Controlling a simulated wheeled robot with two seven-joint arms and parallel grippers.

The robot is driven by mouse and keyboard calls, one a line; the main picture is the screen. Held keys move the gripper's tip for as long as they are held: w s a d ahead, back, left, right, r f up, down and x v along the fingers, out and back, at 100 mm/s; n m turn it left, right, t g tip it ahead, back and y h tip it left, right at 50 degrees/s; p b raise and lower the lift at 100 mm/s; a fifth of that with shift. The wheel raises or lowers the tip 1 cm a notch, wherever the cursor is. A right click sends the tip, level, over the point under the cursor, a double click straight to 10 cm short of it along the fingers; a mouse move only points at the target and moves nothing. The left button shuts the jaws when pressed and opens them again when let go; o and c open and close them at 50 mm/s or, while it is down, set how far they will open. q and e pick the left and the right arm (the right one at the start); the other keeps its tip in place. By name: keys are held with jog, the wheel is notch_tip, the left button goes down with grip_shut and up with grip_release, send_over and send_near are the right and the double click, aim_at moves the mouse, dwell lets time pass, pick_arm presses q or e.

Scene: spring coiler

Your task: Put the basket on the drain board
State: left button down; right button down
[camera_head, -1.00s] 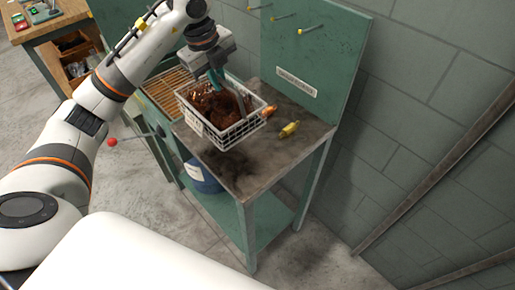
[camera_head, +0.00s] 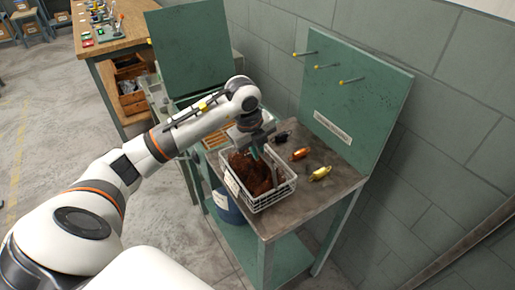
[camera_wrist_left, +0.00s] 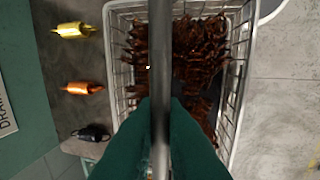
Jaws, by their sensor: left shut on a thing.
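The basket (camera_head: 272,198) is a white wire basket filled with brown, coppery coils. It is at the stained bench top (camera_head: 315,205), near its front left edge, and I cannot tell if it touches the surface. My left gripper (camera_head: 254,150) is above it, shut on its handle (camera_wrist_left: 161,60), which crosses the middle of the wrist view. In that view the green fingers (camera_wrist_left: 165,140) hide part of the coils. A slatted wooden board (camera_head: 217,136) lies behind the basket. A sign (camera_wrist_left: 5,105) beginning "DRA" hangs on the bench's back panel. My right gripper is not in view.
A black, an orange (camera_head: 300,154) and a yellow (camera_head: 320,173) small part lie right of the basket. A green back panel (camera_head: 375,100) with pegs rises behind. A blue drum (camera_head: 228,208) stands on the lower shelf. The bench top's right front is clear.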

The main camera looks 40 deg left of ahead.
aim_at(251, 171)
pick_arm(q)
jog(key=c, duration=2)
grip_release()
jog(key=shift+f, duration=0.15)
jog(key=o, duration=0.5)
jog(key=r, duration=0.4)
jog(key=s+r+b, duration=0.1)
jog(key=r, duration=0.3)
jog(key=s+r, duration=0.1)
jog(key=r, duration=0.3)
jog(key=shift+s+a+r, duration=0.1)
jog(key=shift+a, duration=0.3)
jog(key=shift+d, duration=0.1)
